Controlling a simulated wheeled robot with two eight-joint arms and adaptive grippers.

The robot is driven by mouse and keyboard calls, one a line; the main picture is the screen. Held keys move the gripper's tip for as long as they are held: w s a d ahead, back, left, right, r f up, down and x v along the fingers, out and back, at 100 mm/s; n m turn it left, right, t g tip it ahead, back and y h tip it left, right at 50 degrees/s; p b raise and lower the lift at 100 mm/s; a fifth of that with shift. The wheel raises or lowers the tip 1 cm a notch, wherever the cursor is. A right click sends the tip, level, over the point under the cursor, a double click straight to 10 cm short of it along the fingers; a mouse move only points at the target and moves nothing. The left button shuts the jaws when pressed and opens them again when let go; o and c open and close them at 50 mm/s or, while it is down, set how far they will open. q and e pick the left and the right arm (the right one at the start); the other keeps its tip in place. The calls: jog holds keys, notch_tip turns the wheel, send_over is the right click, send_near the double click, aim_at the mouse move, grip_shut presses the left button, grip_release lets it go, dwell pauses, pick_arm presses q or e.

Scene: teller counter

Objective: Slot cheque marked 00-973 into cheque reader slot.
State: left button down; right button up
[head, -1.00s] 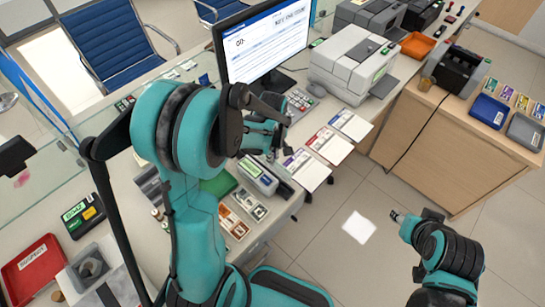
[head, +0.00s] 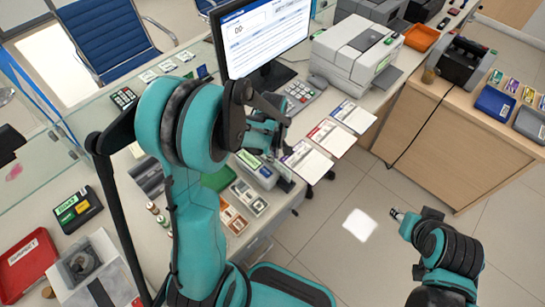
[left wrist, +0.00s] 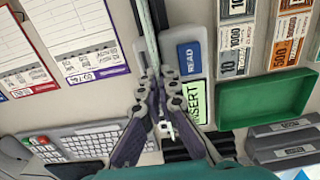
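The cheque reader (head: 257,170) is a pale box on the counter's front edge. The left wrist view shows its blue READ label (left wrist: 190,58) and green INSERT label (left wrist: 196,103), beside a dark channel. A thin pale strip (left wrist: 148,35), like a cheque seen edge-on, runs along that channel up to my left fingertips. Its marking is not readable, and I cannot tell whether it stands in the slot. My left gripper (left wrist: 160,82) is over the reader, fingers either side of the strip's near end; their grip is unclear. My right gripper (head: 397,214) hangs over the floor, away from the counter.
Several printed slips (head: 328,138) lie right of the reader. A keypad (head: 300,92), a monitor (head: 262,35) and a printer (head: 355,52) stand behind. A green tray (left wrist: 262,100) and banknote stacks (left wrist: 235,45) lie beside the reader. A red tray (head: 25,262) is far left.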

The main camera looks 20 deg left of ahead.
pick_arm(q)
jog(key=shift+f, duration=0.35)
jog(key=c, duration=1.6)
grip_release()
jog(key=shift+c, duration=0.2)
jog(key=shift+r, duration=0.1)
jog(key=shift+r+p, duration=2.4)
jog(key=shift+r, duration=1.05)
